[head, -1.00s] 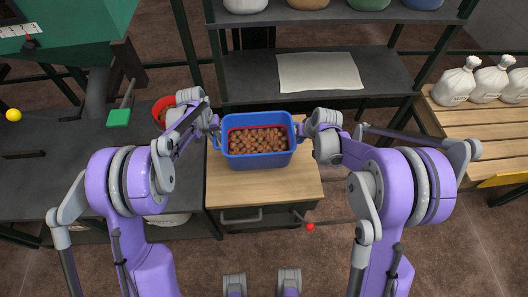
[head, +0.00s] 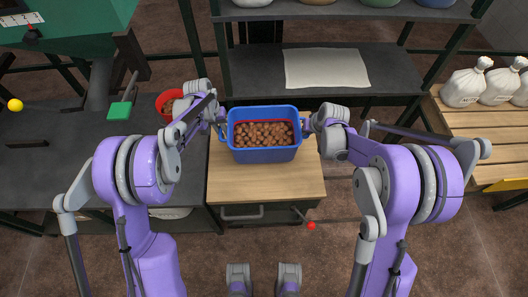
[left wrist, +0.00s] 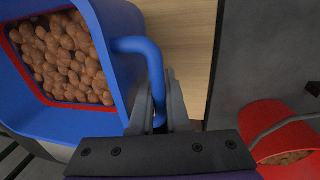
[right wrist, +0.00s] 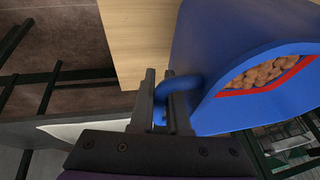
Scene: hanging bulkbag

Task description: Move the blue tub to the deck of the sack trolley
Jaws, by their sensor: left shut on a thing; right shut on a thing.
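The blue tub (head: 264,155) has a red inner rim and is filled with brown nut-like balls. It is level over the wooden worktop (head: 235,185); I cannot tell whether it touches the wood. My left gripper (head: 222,127) is shut on the tub's left handle, which the left wrist view shows as a blue bar (left wrist: 143,46) between the fingers. My right gripper (head: 308,126) is shut on the right handle, a blue bar (right wrist: 180,84) in the right wrist view. I cannot make out the sack trolley in any view.
A red bucket (head: 166,101) stands close to my left arm. Behind the tub is a dark shelf with a pale cloth (head: 326,68). White sacks (head: 463,85) sit on a slatted wooden platform (head: 465,130) at right. A red-knobbed lever (head: 311,225) sticks out in front of the worktop.

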